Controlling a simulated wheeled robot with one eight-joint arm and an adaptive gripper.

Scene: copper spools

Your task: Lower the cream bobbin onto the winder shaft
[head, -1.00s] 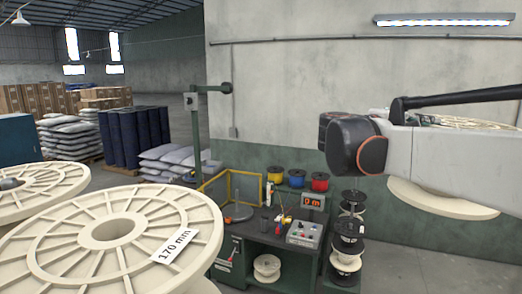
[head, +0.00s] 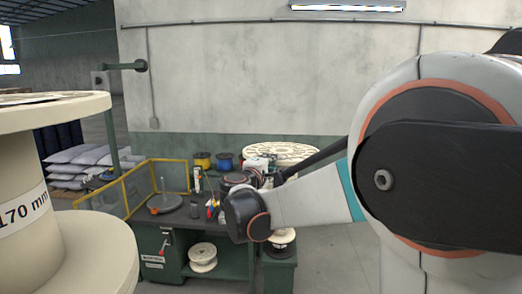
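A cream spoked flange (head: 292,151), which looks like the cream bobbin's top, shows beyond my arm, right of the bench. My arm hides most of what is below it. The winder shaft (head: 163,185) is a thin upright rod on a round grey plate (head: 166,203), at the bench's left, with nothing on it. The flange is to the right of the shaft and apart from it in the picture. My arm's dark end section (head: 237,180) is near the flange's left side. My gripper's fingers cannot be made out, so I cannot tell what they hold.
A yellow guard rail (head: 118,187) borders the winder's left and back. A large cream spool marked 170 mm (head: 55,240) fills the near left. Yellow (head: 202,160) and blue spools (head: 225,161) stand behind the bench (head: 150,235). A cream spool (head: 202,257) sits on its lower shelf.

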